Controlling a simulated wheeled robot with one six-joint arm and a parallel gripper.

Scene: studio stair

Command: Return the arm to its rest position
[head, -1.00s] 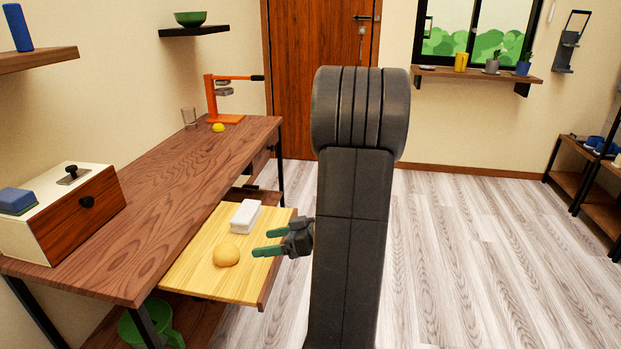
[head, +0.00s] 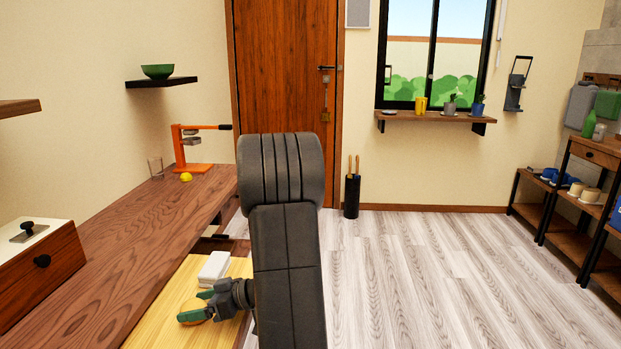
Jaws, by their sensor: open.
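My arm stands up in the middle of the head view, and its dark link hides part of the floor and door. My gripper (head: 203,305) has green fingertips that are apart with nothing seen held. It is over the light wooden pull-out board (head: 165,318) at the lower left. A yellow-orange round thing (head: 190,308) lies on the board, mostly hidden behind the fingers. I cannot tell whether the fingers touch it. A white block (head: 213,267) lies on the board just beyond the gripper.
A dark wooden counter (head: 125,255) runs along the left wall, with a wood-fronted box (head: 40,270), a glass (head: 156,168), a lemon (head: 186,177) and an orange press (head: 180,150). Open floor (head: 420,280) lies to the right. Shelves (head: 560,210) stand at the far right.

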